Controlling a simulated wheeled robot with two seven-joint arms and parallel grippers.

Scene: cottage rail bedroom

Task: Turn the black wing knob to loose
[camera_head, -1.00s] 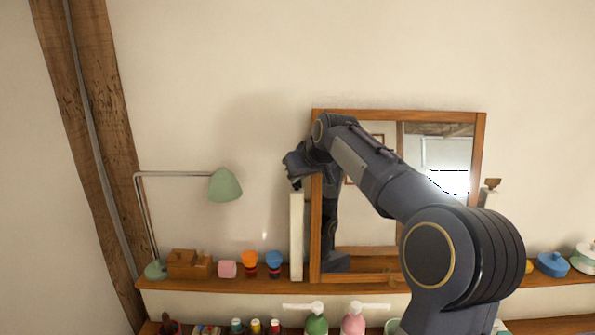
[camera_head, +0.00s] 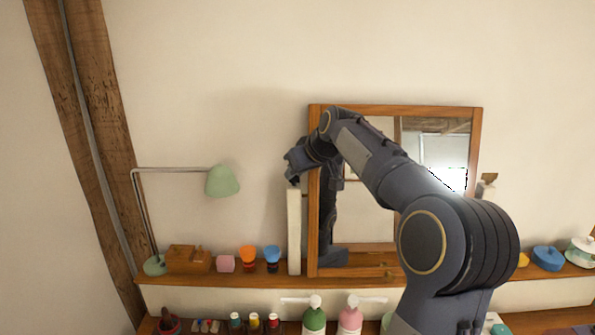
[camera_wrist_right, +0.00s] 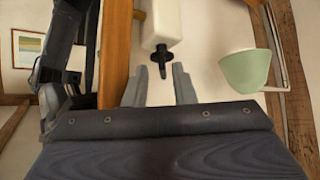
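The black wing knob (camera_wrist_right: 160,58) shows in the right wrist view, on the end of a white post (camera_wrist_right: 163,22) beside the wooden mirror frame (camera_wrist_right: 115,50). My right gripper (camera_wrist_right: 160,72) is open, its two grey fingers either side of the knob with visible gaps; the knob appears slightly beyond or between the tips. In the head view my right gripper (camera_head: 295,166) is at the top of the left white post (camera_head: 294,230), and the knob is hidden there. My left gripper is in neither view.
A green lamp (camera_head: 222,182) stands left of the post. The shelf (camera_head: 215,283) holds a wooden box (camera_head: 187,259), a pink block (camera_head: 226,264) and orange and blue cups (camera_head: 272,253). Several bottles stand below. The wall above is clear.

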